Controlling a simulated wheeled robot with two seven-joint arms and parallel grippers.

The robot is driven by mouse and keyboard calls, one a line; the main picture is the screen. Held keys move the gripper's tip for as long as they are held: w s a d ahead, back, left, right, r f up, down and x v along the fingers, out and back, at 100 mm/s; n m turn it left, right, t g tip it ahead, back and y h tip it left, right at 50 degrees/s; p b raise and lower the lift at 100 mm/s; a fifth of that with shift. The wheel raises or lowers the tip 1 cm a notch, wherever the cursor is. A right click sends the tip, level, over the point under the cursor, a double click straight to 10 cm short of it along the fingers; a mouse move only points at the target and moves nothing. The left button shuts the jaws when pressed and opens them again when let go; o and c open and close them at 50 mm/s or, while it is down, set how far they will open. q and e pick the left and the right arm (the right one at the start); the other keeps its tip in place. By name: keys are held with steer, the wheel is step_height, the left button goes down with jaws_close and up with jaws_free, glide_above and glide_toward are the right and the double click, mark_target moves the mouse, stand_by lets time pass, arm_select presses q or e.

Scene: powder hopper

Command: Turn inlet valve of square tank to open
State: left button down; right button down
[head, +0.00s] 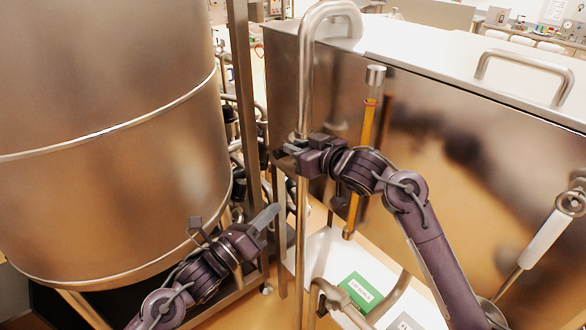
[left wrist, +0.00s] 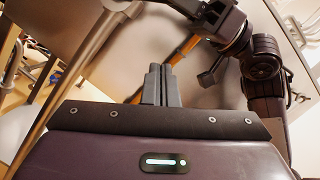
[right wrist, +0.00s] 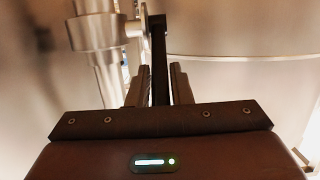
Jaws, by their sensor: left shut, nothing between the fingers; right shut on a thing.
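The square tank (head: 480,190) is the shiny steel box on the right in the head view. A vertical steel pipe (head: 305,80) rises at its left corner and bends over its top. My right gripper (head: 284,152) is at this pipe, halfway up. In the right wrist view its fingers (right wrist: 158,88) are shut on a black valve handle (right wrist: 158,45), beside a round steel valve body (right wrist: 95,28) on the pipe. In the head view my gripper hides the valve. My left gripper (head: 274,214) is lower, shut and empty; its closed fingers show in the left wrist view (left wrist: 160,75).
A large round steel tank (head: 110,140) fills the left. A sight tube with yellow content (head: 367,122) stands on the square tank's front. A green label (head: 360,290) is below. Frame posts and pipes crowd the gap between the tanks.

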arm_select(q)
steer(key=w+d+r, duration=0.6)
steer(key=w, duration=0.2)
steer(key=shift+w, duration=0.2)
arm_select(e)
steer(key=shift+r, duration=0.1)
arm_select(q)
steer(key=shift+a, duration=0.1)
